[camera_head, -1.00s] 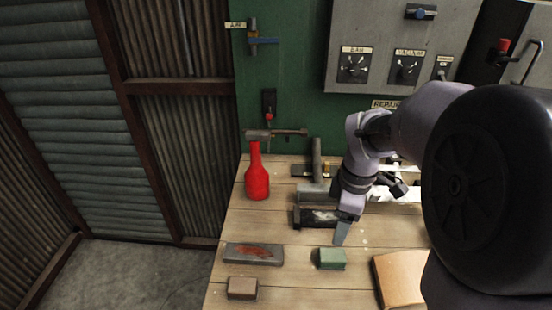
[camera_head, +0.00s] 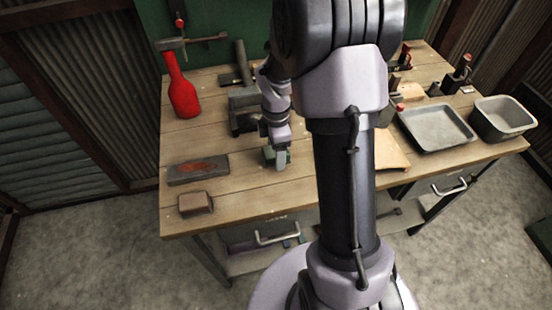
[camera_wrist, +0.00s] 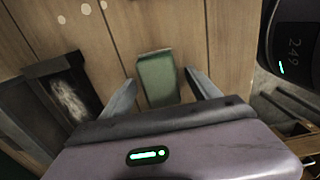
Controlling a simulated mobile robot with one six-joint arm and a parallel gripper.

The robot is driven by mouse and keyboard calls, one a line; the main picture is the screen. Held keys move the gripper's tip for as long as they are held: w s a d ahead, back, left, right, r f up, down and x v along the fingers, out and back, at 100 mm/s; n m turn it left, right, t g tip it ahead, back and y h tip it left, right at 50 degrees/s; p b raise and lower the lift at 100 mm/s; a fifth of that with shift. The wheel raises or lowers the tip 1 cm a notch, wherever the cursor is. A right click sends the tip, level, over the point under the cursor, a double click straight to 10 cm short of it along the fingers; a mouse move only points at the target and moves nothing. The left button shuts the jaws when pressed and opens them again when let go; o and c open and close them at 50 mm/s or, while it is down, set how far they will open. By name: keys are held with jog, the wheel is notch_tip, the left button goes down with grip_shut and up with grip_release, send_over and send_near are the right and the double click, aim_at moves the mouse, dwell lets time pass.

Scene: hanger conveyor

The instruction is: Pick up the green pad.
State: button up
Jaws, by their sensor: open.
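The green pad (camera_wrist: 158,80) is a small green block on the wooden workbench. In the wrist view it lies between and a little beyond the two fingers of my open gripper (camera_wrist: 160,95), with bare wood visible beside it. In the head view the green pad (camera_head: 269,155) is partly hidden behind my gripper (camera_head: 281,162), which points down at it. I cannot tell whether the fingers touch it.
A grey stone with a red mark (camera_head: 198,169) and a brown block (camera_head: 195,203) lie to the left. A red bottle (camera_head: 182,97) stands behind them. A dark tool (camera_head: 243,122) is behind the pad. A tan board (camera_head: 391,151), a grey tray (camera_head: 436,128) and a bin (camera_head: 503,118) are to the right.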

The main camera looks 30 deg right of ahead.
jog(key=shift+f, duration=0.1)
jog(key=shift+c, duration=1.1)
grip_shut()
jog(key=shift+r+p, duration=0.5)
jog(key=shift+r, duration=0.05)
notch_tip(320, 180, up, 2)
jog(key=shift+r+p, duration=0.25)
jog(key=shift+p, duration=0.45)
jog(key=s+a+p, duration=0.1)
jog(key=s+a, duration=0.1)
jog(key=s, duration=0.5)
jog(key=s+a+r+p, duration=0.1)
jog(key=s+a, duration=0.1)
jog(key=s, duration=0.6)
jog(key=shift+s+a+r, duration=0.15)
jog(key=shift+s+a, duration=0.05)
jog(key=shift+a, duration=0.05)
